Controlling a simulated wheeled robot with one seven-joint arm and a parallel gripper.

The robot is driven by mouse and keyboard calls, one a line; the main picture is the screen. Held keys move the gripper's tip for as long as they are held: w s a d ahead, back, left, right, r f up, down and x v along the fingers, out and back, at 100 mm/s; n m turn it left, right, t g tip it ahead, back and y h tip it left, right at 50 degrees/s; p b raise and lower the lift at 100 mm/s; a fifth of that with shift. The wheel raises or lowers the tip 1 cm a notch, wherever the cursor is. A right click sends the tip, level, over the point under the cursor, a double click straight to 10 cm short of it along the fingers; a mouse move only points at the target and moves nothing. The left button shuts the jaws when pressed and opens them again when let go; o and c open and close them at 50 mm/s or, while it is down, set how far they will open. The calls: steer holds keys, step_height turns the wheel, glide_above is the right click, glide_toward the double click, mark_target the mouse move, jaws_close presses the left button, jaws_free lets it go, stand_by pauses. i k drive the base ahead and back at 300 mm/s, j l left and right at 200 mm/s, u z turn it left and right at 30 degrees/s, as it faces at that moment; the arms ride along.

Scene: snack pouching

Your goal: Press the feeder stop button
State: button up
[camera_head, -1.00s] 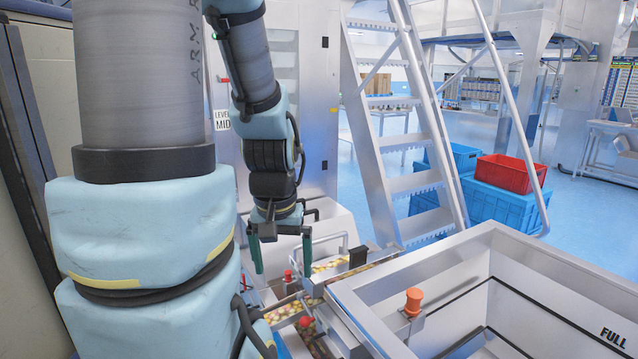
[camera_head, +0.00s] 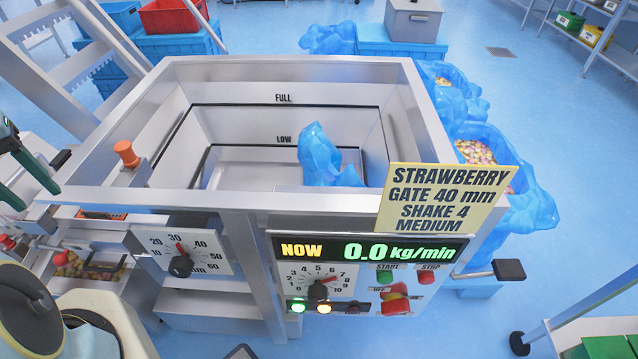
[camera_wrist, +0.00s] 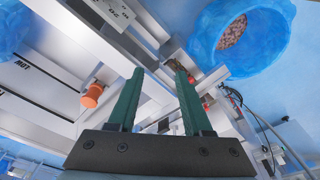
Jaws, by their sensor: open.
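The red stop button (camera_head: 428,278) sits under a "STOP" label on the hopper's front control panel in the head view. The green start button (camera_head: 384,278) is just left of it. The display (camera_head: 370,250) above reads "NOW 0.0 kg/min". My gripper (camera_head: 28,192) is at the far left edge of the head view, well away from the panel. Its two green fingers are apart in the wrist view (camera_wrist: 159,75), with nothing held between them. I cannot make out the stop button in the wrist view.
The open metal hopper (camera_head: 185,70) holds a blue bag (camera_head: 320,155). An orange knob (camera_head: 125,152) stands on its left side. A yellow sign (camera_head: 445,197) rises above the panel, and a black-ended lever (camera_head: 508,270) sticks out at right. A red-and-yellow switch (camera_head: 396,298) is below the buttons.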

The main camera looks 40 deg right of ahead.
mark_target(425, 278)
steer(key=l+z, duration=0.1)
steer(key=z, duration=1.1)
